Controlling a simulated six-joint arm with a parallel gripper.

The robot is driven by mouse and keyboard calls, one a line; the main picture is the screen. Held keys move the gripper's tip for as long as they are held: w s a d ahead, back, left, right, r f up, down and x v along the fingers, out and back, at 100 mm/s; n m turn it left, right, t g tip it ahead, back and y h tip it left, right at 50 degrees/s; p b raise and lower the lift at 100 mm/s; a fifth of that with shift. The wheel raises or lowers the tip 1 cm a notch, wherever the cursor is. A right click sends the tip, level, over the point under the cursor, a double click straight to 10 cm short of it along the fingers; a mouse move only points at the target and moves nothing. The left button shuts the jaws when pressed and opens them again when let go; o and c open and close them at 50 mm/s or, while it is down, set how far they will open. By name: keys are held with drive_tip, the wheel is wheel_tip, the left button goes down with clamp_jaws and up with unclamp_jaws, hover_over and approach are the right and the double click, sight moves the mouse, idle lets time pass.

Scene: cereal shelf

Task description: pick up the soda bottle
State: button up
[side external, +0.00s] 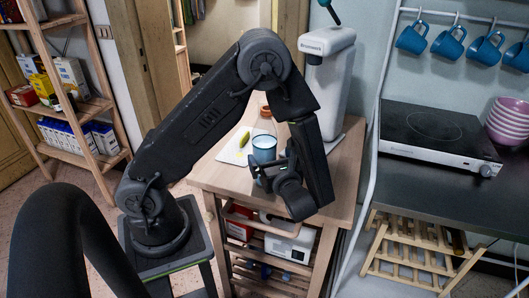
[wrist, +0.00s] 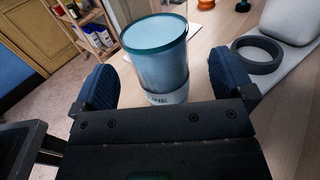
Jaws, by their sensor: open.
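A light blue, cup-like container (side external: 264,149) with a teal rim stands upright on the wooden cart top. In the wrist view, the blue container (wrist: 160,60) has a pale lettered band near its base. My gripper (side external: 272,172) is at the near side of it. In the wrist view my gripper (wrist: 164,68) is open, with one dark blue finger pad on each side of the container; gaps show on both sides. I cannot make out a clear soda bottle. An orange-brown object (side external: 265,108) stands behind the container, partly hidden.
A white board with a green, pickle-like item (side external: 244,139) lies behind left. A white dispenser machine (side external: 327,75) stands at the cart's back right, with a dark ring (wrist: 257,55) on its base. A counter with a hotplate (side external: 435,130) is at right.

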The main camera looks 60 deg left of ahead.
sight(265, 148)
drive_tip(key=a, duration=0.4)
drive_tip(key=shift+w+a, duration=0.1)
drive_tip(key=shift+a, duration=0.25)
drive_tip(key=c, duration=1)
drive_tip(key=shift+c, duration=0.5)
drive_tip(key=shift+r, duration=0.1)
